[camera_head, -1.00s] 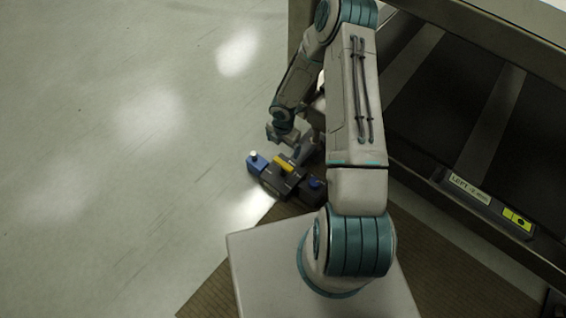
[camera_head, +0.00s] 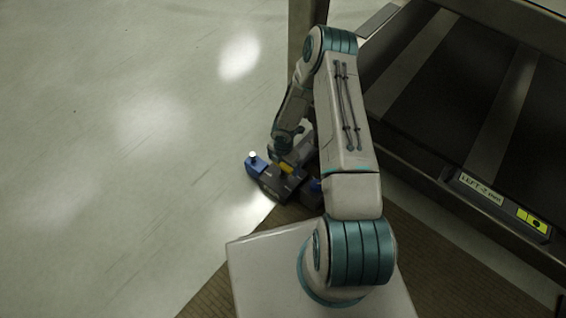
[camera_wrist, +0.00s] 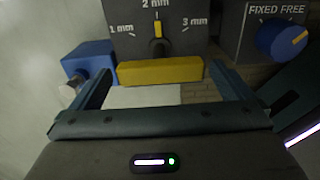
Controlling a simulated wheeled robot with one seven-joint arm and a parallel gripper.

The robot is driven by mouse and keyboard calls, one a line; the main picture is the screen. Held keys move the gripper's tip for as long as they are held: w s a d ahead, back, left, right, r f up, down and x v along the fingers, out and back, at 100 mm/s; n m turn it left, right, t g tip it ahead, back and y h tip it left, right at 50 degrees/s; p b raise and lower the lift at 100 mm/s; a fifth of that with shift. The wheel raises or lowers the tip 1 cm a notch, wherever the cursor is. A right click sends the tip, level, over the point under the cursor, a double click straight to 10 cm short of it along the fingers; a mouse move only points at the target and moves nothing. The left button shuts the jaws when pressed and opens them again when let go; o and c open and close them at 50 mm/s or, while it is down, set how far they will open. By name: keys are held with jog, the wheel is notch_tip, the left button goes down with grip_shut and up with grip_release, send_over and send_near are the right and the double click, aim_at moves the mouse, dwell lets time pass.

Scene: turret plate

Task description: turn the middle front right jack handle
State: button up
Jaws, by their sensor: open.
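The jack unit is a dark box (camera_wrist: 190,38) with a dial marked 1 mm, 2 mm and 3 mm. Its small yellow pointer (camera_wrist: 158,28) stands near 2 mm. A yellow bar (camera_wrist: 160,71), which looks like the handle, crosses the box's near side; it also shows in the head view (camera_head: 287,168). My gripper (camera_wrist: 162,76) is open, with one finger near each end of the bar. I cannot tell whether the fingers touch it. In the head view my gripper (camera_head: 279,153) is just above the unit and partly hides it.
A blue block (camera_wrist: 88,60) with a pale knob is close to the left finger. A dark box marked FIXED FREE with a blue knob (camera_wrist: 281,38) is at the right. A dark rack labelled LEFT-2 mm (camera_head: 480,188) stands right of my arm. Open floor (camera_head: 110,150) lies left.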

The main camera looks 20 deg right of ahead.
jog(key=c, duration=0.9)
jog(key=shift+o, duration=0.2)
jog(key=shift+m, duration=0.3)
jog(key=m+b, duration=0.1)
jog(key=m, duration=0.8)
jog(key=shift+m+b, duration=0.35)
jog(key=shift+m, duration=0.05)
jog(key=m, duration=0.3)
jog(key=shift+m, duration=0.3)
jog(key=m, duration=0.3)
jog(key=shift+m, duration=0.4)
jog(key=m, duration=0.6)
